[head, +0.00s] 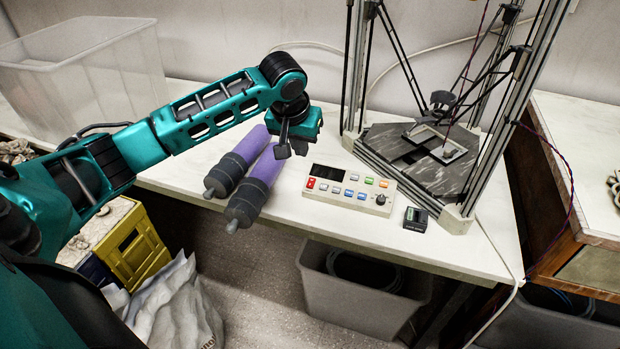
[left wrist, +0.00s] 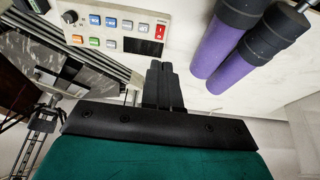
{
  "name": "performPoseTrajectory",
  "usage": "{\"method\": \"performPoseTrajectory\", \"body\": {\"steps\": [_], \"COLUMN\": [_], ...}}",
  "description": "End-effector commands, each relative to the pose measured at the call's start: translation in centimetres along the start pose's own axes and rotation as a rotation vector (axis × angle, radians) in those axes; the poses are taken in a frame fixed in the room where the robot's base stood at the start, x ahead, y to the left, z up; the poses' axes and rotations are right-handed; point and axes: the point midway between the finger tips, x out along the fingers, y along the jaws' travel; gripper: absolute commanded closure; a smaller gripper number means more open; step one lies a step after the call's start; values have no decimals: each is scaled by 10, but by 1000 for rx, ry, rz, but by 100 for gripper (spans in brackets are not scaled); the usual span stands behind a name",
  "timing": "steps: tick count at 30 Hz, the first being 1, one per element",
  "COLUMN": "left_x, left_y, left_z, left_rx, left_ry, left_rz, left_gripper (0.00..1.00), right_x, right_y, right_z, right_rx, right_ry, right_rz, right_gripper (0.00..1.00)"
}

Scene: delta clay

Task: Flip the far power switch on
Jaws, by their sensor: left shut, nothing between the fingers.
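A cream control panel (head: 349,203) lies on the white table, with a dark display, several coloured buttons, a red switch (head: 310,183) at its left end and a black knob. A small black box (head: 415,219) stands right of the panel. I cannot tell which part is the far power switch. My left gripper (head: 283,151) is shut and empty, above the table behind and left of the panel. In the left wrist view its fingers (left wrist: 160,72) point toward the panel (left wrist: 112,18) and its red switch (left wrist: 160,31), apart from them. My right gripper is not in view.
Two purple and black rollers (head: 259,184) lie left of the panel, close to the gripper. A metal-framed delta printer (head: 421,165) stands behind the panel. A clear plastic bin (head: 75,80) is at the back left. The table's front edge is just before the panel.

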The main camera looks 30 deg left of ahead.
Motion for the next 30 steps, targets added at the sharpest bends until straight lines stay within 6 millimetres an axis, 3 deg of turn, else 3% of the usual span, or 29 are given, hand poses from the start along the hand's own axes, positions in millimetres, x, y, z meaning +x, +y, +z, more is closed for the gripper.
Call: {"method": "performPoseTrajectory", "body": {"steps": [5,15,21,30], "left_x": [16,87,121,140], "left_y": [0,0,0,1], "left_z": [1,2,5,8], "left_rx": [1,-1,1,2], "left_ry": [-3,-3,-2,1], "left_rz": [-1,-1,-1,0], "left_gripper": [100,100,100,100], "right_x": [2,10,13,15], "right_y": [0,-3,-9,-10], "right_z": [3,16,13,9], "right_rx": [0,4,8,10], "right_ry": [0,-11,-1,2], "right_rz": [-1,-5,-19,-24], "right_gripper": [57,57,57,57]}}
